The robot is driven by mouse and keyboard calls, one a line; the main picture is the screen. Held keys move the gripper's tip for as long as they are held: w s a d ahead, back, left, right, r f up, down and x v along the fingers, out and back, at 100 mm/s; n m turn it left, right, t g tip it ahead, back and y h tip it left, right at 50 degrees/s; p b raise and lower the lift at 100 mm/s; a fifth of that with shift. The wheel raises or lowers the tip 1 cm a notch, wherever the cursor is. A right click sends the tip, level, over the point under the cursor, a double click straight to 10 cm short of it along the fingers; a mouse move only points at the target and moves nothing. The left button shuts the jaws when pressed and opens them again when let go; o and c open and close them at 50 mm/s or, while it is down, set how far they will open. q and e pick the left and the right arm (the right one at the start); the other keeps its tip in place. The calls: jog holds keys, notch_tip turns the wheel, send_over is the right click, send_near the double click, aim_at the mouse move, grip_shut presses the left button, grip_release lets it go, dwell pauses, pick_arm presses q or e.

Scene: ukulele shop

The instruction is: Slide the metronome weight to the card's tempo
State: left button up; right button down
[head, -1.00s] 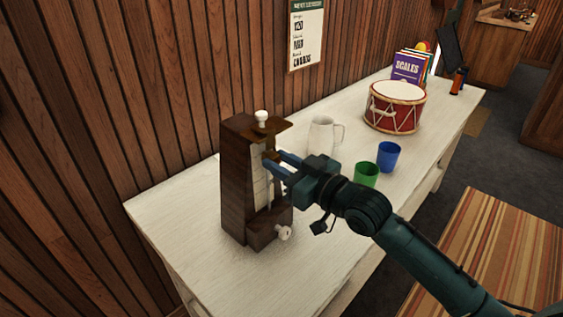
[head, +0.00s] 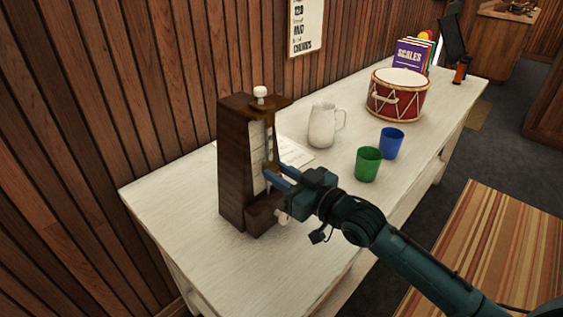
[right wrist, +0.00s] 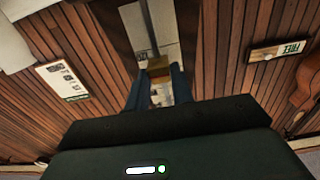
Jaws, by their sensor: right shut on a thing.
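The dark wooden metronome (head: 236,165) stands upright on the white table, with a pale scale strip on its open front and a white knob on top. My right gripper (head: 271,178) is at the lower part of that front. In the right wrist view, its fingers (right wrist: 157,95) are shut on a small brass-coloured weight (right wrist: 158,70) in front of the pale scale (right wrist: 150,25). In the head view the fingers hide the weight. A white sheet (head: 294,152) lies behind the metronome; its print is too small to read. My left gripper is not in view.
A white pitcher (head: 321,127), a green cup (head: 368,164) and a blue cup (head: 391,143) stand to the right. A red drum (head: 398,97) and books (head: 411,56) are farther back. A poster (head: 306,28) hangs on the wall. The table's (head: 170,200) near left is clear.

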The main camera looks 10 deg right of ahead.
notch_tip(320, 180, down, 2)
jog(key=shift+f, duration=0.1)
jog(key=c, duration=1.2)
grip_release()
jog(key=shift+s, duration=0.1)
jog(key=v, duration=1.3)
jog(key=shift+b, duration=0.45)
